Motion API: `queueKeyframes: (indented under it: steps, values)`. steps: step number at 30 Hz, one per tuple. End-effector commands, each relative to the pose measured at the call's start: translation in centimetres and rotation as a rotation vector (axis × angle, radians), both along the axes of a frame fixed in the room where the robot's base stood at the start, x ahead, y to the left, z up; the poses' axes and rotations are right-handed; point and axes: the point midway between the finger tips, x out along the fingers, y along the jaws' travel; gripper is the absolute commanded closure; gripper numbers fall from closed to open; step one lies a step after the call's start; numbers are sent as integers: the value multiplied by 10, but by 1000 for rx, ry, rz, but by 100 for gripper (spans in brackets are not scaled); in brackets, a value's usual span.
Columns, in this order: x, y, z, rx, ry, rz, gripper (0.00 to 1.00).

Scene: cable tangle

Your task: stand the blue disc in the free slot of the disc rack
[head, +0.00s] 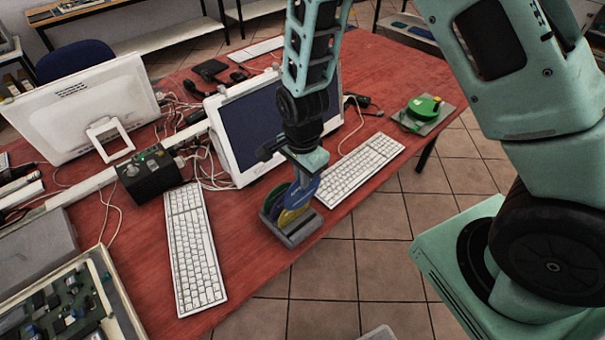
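The disc rack (291,237) is a small grey block at the red table's front edge, between the two keyboards. A green disc (277,203) stands at its left and a yellow disc (288,217) is in front. The blue disc (307,189) is upright at the rack's right side, partly hidden by the yellow disc and my gripper. My gripper (309,168) points down over the rack and appears shut on the blue disc's upper edge. Whether the blue disc's lower edge is in a slot is hidden.
A white monitor (254,120) stands close behind my gripper. White keyboards lie left (195,248) and right (359,168) of the rack. A black control box (150,174) and loose cables lie to the left. A green round object (424,107) sits on a grey plate at right.

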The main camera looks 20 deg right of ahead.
Motion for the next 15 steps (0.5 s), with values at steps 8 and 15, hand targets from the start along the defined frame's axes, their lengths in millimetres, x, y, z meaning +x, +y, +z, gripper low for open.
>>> queueKeyframes:
  steps: [8, 15]
  values:
    - [0, 0, -19, 0, 1, 3, 100]
    - [0, 0, -35, 0, 1, 4, 100]
